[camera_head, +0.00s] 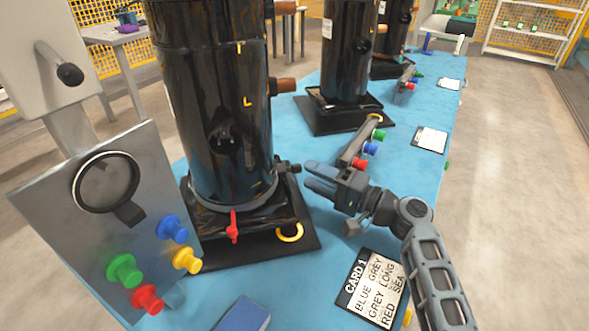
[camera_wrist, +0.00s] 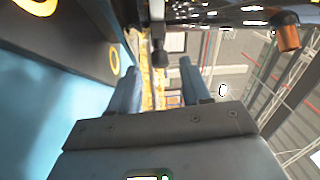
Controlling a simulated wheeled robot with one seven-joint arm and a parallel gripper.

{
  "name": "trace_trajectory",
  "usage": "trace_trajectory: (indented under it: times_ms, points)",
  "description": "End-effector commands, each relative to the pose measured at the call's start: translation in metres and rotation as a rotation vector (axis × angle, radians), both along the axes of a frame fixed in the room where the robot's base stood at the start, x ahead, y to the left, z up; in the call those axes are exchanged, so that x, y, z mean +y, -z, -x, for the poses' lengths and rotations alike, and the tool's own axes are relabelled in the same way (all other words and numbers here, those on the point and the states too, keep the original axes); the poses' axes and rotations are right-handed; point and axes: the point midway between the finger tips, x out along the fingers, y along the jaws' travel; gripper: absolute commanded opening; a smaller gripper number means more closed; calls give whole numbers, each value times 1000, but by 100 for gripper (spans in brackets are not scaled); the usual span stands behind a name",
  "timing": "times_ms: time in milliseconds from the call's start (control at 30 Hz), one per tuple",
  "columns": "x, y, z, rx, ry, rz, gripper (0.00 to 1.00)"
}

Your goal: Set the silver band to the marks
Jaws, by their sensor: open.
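The nearest black compressor (camera_head: 215,110) stands upright on a black square base (camera_head: 270,250). A thin silver band (camera_head: 235,203) runs around its foot. Yellow marks show on the shell, one high (camera_head: 240,47) and an L-shaped one lower (camera_head: 247,102). A red pointer-like part (camera_head: 232,228) stands at the front below the band. A short dark knob (camera_head: 293,168) sticks out at the band's right side. My gripper (camera_head: 308,174) is open, just right of this knob. In the wrist view, a dark knob (camera_wrist: 160,58) shows between the spread fingers (camera_wrist: 158,82), apparently not gripped.
A card (camera_head: 372,288) lies on the blue table (camera_head: 330,230) at the front. A grey panel (camera_head: 100,215) with coloured knobs stands at left. Behind my gripper are a bar with coloured knobs (camera_head: 358,145) and another compressor (camera_head: 348,50). A yellow ring (camera_head: 290,233) sits on the base.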

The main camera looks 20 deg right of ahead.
Motion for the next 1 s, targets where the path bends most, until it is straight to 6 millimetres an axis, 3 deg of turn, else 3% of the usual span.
trace_trajectory:
  times_ms: [300, 700, 1000]
  points:
    - [26, -4, -35, 1, -1, -1, 48]
    - [31, -4, -41, 0, 0, 0, 48]
    - [31, -4, -41, 0, 0, 0, 19]
